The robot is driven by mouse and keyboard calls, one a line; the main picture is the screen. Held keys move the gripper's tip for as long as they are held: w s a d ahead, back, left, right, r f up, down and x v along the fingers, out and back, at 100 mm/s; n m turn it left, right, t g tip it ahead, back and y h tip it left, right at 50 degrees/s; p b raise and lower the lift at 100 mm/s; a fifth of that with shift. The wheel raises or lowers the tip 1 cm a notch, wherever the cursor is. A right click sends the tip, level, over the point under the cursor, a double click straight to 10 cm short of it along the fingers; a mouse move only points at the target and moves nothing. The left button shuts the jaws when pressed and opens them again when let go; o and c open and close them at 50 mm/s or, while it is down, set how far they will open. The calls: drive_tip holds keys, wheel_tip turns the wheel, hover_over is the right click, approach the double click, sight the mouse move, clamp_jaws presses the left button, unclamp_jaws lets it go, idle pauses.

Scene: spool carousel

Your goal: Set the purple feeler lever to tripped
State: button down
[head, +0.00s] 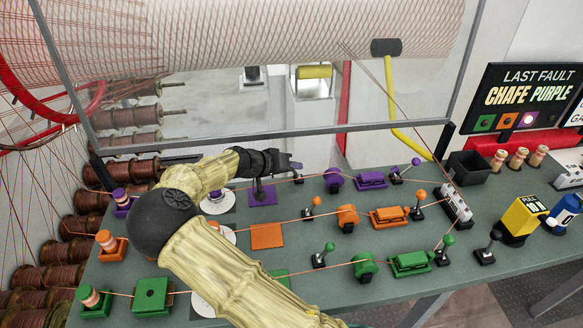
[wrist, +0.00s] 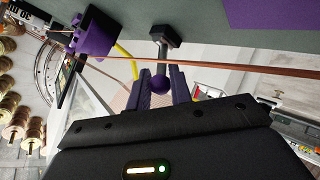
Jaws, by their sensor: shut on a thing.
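The purple lever (wrist: 164,45) has a dark base, a short metal stem and a purple ball knob. In the wrist view the knob sits between the two fingers of my gripper (wrist: 161,86), which is shut on it. In the head view my gripper (head: 291,166) is at the back row, and it mostly hides this lever; I cannot tell the lever's tilt well. Another purple-knobbed lever (head: 406,168) stands farther right in the same row, leaning right.
A copper wire (wrist: 215,64) crosses in front of the lever's stem. A purple guide block (head: 333,180) stands just right of my gripper. Orange lever (head: 312,209) and green lever (head: 323,255) rows lie nearer. A fault sign (head: 530,95) reads "CHAFE PURPLE". A glass guard stands behind.

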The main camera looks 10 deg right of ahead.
drive_tip(key=c, duration=1.3)
unclamp_jaws()
drive_tip(key=b+v, duration=0.2)
drive_tip(key=v, duration=1.5)
drive_tip(key=shift+a, duration=0.25)
drive_tip(key=shift+r, duration=0.1)
